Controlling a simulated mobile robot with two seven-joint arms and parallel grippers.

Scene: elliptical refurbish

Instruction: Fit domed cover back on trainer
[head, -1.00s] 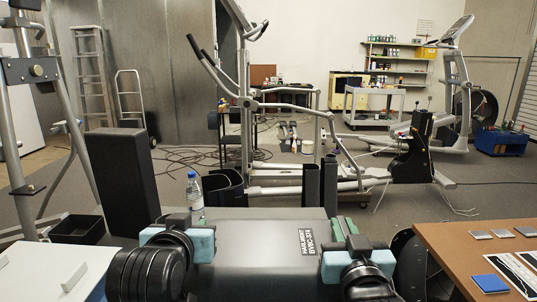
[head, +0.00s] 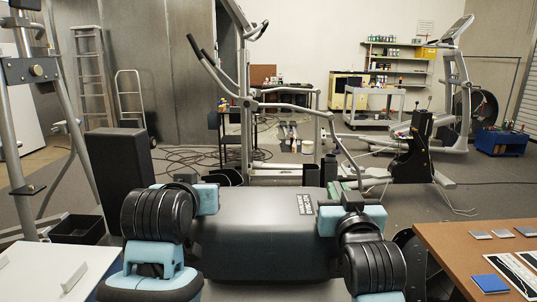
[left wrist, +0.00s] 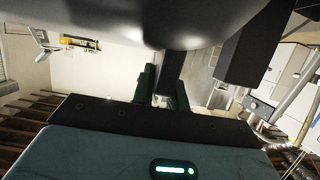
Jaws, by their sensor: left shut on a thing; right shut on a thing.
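The domed cover (head: 265,235) is a large dark grey curved shell with a small label near its top right. It is held up in front of me, its curved face towards me. My left gripper (head: 212,194) is shut at its upper left edge and my right gripper (head: 338,210) at its upper right edge. The fingertips are mostly hidden. In the left wrist view the shell (left wrist: 150,18) fills the top, above the fingers of my left gripper (left wrist: 163,80).
A brown table (head: 445,245) with a blue pad (head: 490,283) is at right, and a pale table (head: 40,270) at left. A black upright panel (head: 118,170) stands left of the cover. Loose cables (head: 185,160) lie on the floor. A second machine and a blue toolbox (head: 500,142) are behind.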

